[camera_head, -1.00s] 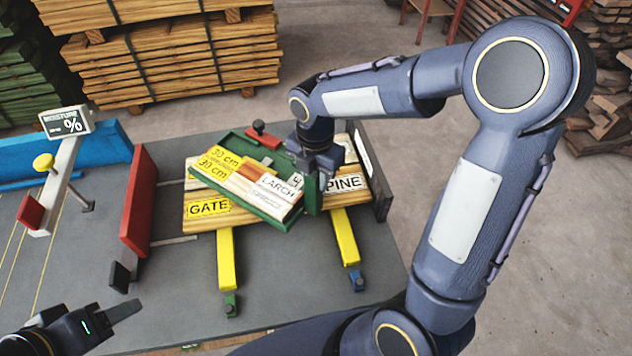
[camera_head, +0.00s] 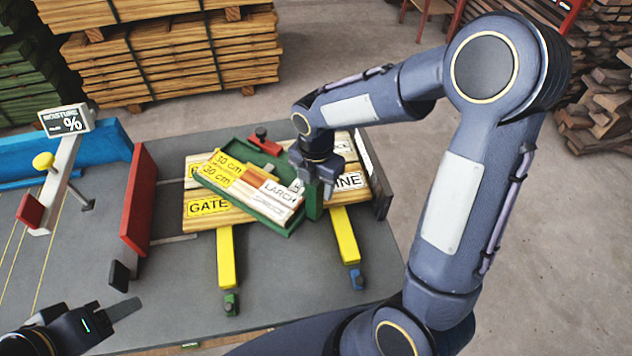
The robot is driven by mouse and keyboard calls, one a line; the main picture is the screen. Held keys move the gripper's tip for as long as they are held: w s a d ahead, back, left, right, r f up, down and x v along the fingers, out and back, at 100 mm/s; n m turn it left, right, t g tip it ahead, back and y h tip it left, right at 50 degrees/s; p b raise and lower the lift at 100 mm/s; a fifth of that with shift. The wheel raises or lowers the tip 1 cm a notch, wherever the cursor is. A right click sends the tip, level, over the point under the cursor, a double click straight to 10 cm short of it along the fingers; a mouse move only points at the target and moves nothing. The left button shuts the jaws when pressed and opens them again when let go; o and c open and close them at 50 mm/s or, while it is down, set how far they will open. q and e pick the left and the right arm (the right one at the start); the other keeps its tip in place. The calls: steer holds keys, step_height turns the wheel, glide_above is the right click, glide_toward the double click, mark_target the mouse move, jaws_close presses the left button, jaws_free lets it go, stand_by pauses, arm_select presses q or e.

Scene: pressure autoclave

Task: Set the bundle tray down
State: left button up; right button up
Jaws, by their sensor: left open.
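The bundle tray (camera_head: 262,216) is a green tray holding yellow "30 cm" pieces and pale pieces marked LARCH and SPRUCE. My left gripper (camera_head: 95,309) is open and empty at the lower left, apart from the tray.
A red upright plate (camera_head: 139,200) stands left of the boards. Two yellow bars (camera_head: 226,262) (camera_head: 344,235) stick out in front of them. A moisture meter (camera_head: 65,121) stands at the left. Bare grey tabletop (camera_head: 285,285) shows in front.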

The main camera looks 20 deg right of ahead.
steer(key=shift+r, duration=0.1)
step_height(320, 180, up, 11)
steer(key=shift+r, duration=0.35)
steer(key=s+d+m+t+y, duration=0.1)
steer(key=s+m+t+y, duration=0.2)
steer(key=s+m, duration=1.5)
steer(key=m+t, duration=0.2)
steer(key=m, duration=0.6)
steer(key=shift+f+m+t+y, duration=0.25)
steer(key=shift+m+t+y, duration=0.05)
steer(key=shift+y, duration=0.1)
steer(key=shift+d, duration=0.1)
